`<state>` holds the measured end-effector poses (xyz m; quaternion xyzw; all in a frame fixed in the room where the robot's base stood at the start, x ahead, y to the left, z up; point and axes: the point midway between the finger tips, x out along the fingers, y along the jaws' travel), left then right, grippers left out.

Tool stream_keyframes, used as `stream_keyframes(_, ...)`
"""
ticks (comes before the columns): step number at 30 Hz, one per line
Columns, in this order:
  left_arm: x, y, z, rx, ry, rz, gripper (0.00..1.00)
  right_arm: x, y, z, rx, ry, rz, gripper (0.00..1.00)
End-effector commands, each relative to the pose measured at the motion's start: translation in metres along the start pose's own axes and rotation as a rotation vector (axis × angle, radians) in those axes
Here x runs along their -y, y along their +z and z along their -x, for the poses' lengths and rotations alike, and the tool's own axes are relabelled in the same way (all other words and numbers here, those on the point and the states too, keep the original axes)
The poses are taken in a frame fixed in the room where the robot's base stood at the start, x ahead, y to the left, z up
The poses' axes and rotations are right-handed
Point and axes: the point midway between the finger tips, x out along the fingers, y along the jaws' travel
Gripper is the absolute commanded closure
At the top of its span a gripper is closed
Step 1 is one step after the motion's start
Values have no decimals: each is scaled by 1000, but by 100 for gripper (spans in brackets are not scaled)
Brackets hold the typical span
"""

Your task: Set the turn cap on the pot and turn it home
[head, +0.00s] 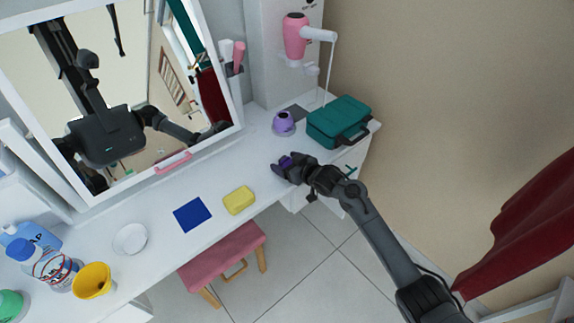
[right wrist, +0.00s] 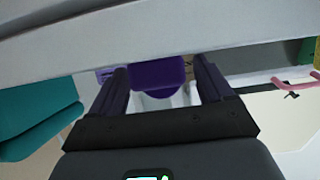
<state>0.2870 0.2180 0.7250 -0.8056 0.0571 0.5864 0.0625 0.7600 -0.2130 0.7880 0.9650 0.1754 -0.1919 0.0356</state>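The pot (head: 284,126) is a small, round purple vessel standing on the white dressing table, in front of the grey wall unit and left of a teal case. My right gripper (head: 288,165) is over the table's front part, nearer than the pot and apart from it. A dark purple cap (head: 286,161) sits between its fingers. The pot cannot be made out clearly there. My left gripper is not in view.
The teal case (head: 338,122) stands right of the pot. A pink hair dryer (head: 300,38) hangs above. A yellow sponge (head: 239,200), a blue cloth (head: 192,215) and a white dish (head: 130,239) lie left. The mirror (head: 120,90) backs the table. A pink stool (head: 225,258) stands below.

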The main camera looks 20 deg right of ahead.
Motion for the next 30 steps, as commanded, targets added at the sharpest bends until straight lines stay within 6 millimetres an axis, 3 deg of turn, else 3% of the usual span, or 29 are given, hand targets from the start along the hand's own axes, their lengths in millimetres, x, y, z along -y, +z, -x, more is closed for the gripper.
stream_keyframes(1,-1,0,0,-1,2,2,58,0,0,0,0,0,0,28)
stream_keyframes(10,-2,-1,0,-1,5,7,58,0,0,0,0,0,-1,74)
stream_keyframes(22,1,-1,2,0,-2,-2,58,0,-4,2,-1,0,-1,74)
stream_keyframes(30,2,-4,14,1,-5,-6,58,0,-29,12,-3,1,-1,74)
